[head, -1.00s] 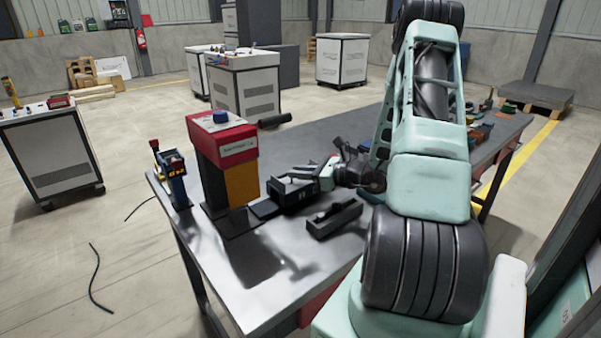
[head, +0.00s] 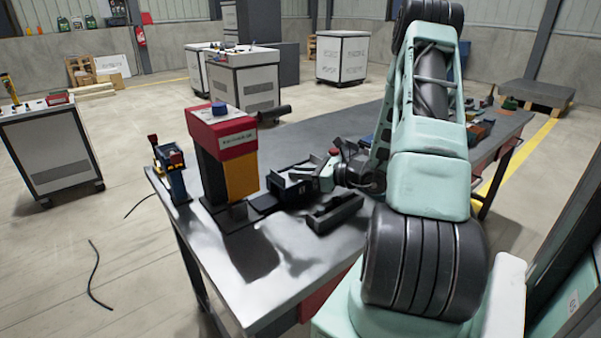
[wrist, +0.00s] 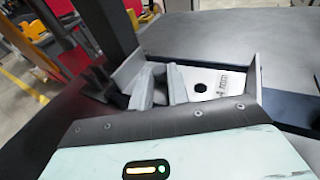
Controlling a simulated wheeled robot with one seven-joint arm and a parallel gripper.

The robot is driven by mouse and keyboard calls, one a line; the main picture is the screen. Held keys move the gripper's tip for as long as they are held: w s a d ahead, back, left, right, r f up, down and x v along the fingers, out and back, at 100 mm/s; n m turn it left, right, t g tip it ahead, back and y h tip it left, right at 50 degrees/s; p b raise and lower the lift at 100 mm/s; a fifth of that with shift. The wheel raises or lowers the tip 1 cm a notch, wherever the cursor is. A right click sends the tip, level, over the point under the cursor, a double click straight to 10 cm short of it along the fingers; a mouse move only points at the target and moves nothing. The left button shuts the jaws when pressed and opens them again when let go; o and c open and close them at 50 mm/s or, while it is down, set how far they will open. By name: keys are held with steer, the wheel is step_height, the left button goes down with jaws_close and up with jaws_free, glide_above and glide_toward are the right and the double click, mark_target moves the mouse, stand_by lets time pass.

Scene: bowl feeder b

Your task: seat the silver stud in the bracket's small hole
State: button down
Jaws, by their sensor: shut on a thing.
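My gripper (head: 308,176) is low over the black open box on the bench. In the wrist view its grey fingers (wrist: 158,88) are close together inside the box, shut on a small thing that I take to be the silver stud. The stud itself is hidden between the fingers. The fingers are just left of this hole. I cannot tell whether they touch the plate, nor see a second hole.
The black box (head: 283,190) stands beside a red and yellow machine (head: 240,175). A dark open tray (head: 335,214) lies in front of it. A small blue device (head: 176,180) stands at the bench's left corner. The bench's near left surface (head: 235,300) is clear.

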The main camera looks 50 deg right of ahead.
steer(key=shift+f, duration=0.2)
steer(key=c, duration=1.3)
jaws_free()
steer(key=b+v, duration=0.1)
steer(key=v, duration=1.6)
steer(key=shift+s, duration=0.25)
